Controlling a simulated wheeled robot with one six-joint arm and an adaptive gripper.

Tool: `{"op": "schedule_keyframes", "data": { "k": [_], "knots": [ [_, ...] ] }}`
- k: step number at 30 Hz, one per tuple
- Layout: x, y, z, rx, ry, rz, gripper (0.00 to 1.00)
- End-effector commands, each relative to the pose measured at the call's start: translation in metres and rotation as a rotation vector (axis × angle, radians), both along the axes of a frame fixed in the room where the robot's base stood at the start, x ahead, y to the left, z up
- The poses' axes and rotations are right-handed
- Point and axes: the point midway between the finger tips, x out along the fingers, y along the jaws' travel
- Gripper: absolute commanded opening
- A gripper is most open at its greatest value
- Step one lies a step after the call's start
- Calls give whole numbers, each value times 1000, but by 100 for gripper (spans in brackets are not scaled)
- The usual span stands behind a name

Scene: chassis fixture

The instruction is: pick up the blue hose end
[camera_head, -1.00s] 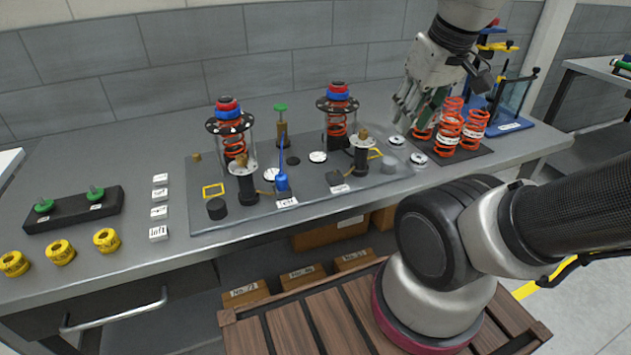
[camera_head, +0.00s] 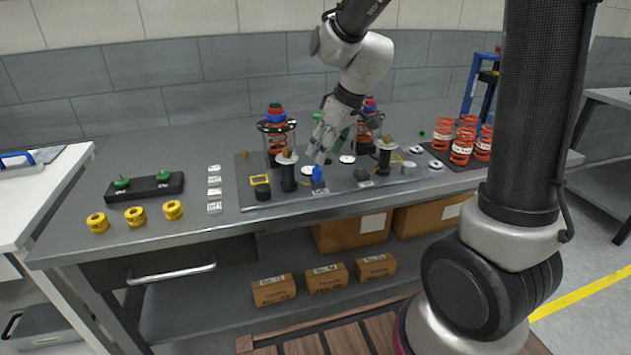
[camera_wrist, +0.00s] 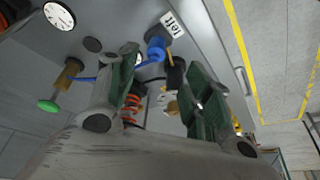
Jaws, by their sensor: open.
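The blue hose end (camera_head: 318,174) stands on the dark mat near the front edge of the bench, just behind a small white label. In the wrist view the hose end (camera_wrist: 156,47) shows beyond the fingertips, and its thin blue hose runs left behind one finger. My gripper (camera_head: 321,152) is above and close to the hose end, pointing down, with its green-padded fingers apart. In the wrist view my gripper (camera_wrist: 163,66) is open and nothing is held between the fingers.
Two red-spring strut assemblies (camera_head: 275,138) stand behind on the mat. A black post with a brass top (camera_head: 288,172) is close left of the hose end, another stands to the right. A dark round lump (camera_head: 361,174) lies right. Bench space left of the mat is partly clear.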

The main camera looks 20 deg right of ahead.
Motion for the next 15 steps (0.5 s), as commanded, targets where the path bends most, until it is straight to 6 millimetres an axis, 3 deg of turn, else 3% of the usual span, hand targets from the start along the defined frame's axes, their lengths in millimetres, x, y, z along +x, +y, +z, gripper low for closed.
{"op": "schedule_keyframes", "data": {
  "k": [5, 15],
  "knots": [
    [4, 1, -6, -16, -24, 49, 50],
    [16, 7, -50, -18, -21, 50, 50]
  ]
}}
